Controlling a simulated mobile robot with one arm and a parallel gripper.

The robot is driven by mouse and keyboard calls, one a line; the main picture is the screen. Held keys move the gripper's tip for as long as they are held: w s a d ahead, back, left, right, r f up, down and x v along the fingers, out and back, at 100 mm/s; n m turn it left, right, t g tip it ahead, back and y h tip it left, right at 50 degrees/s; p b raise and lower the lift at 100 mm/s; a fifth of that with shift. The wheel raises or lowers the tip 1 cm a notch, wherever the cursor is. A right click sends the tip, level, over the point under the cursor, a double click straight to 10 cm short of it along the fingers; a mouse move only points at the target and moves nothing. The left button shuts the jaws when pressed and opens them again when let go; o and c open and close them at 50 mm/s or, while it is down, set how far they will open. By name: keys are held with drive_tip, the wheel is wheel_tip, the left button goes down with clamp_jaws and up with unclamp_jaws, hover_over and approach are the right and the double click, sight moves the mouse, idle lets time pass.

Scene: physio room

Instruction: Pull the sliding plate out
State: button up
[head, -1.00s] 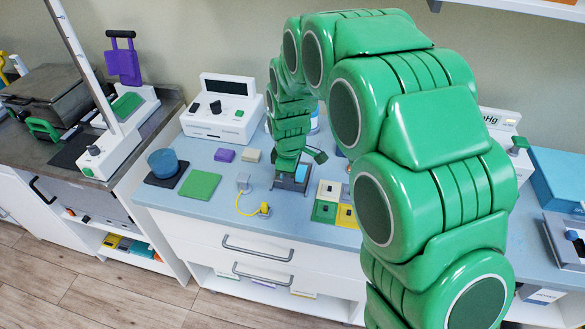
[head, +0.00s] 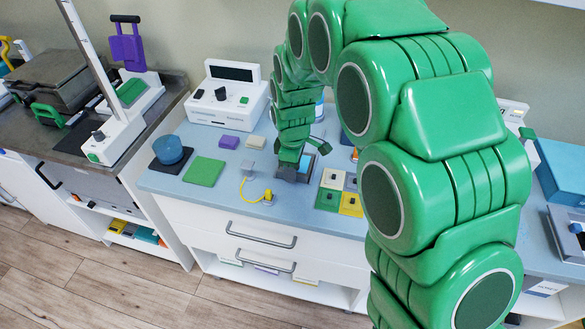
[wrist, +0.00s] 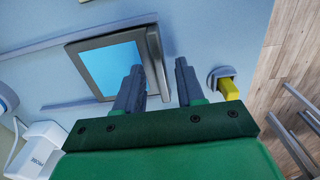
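The sliding plate (wrist: 118,62) is a grey frame around a bright blue square, lying on the pale blue top in the wrist view. A raised grey lip (wrist: 155,47) runs along its right edge. My gripper (wrist: 158,75) is open, with one dark finger on each side of the line of the lip. The left finger overlaps the blue square. I cannot tell whether either finger touches the lip. In the head view my gripper (head: 288,173) is over the plate (head: 306,162) and hides much of it.
In the head view, green, yellow and white switch blocks (head: 328,199) stand right of the plate. A green pad (head: 204,171) lies to the left. Drawer handles (head: 260,236) are on the front below.

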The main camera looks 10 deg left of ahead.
wheel_tip(320, 180, up, 8)
drive_tip(key=shift+f, duration=0.15)
idle(0.4)
drive_tip(key=shift+d, duration=0.15)
drive_tip(key=s+d+r+m, duration=0.4)
drive_tip(key=s+d, duration=0.1)
drive_tip(key=d, duration=0.4)
drive_tip(key=s+d+r+m, duration=0.4)
drive_tip(key=s+d+r, duration=0.1)
drive_tip(key=d, duration=0.3)
drive_tip(key=s+d+r+m+g, duration=0.1)
drive_tip(key=s+d+m, duration=0.4)
drive_tip(key=s, duration=0.5)
drive_tip(key=s+d+m, duration=0.5)
drive_tip(key=s+d, duration=0.2)
drive_tip(key=s, duration=0.4)
drive_tip(key=shift+s+d+r+g, duration=0.15)
drive_tip(key=shift+d+r+g, duration=0.2)
drive_tip(key=shift+r+g, duration=0.05)
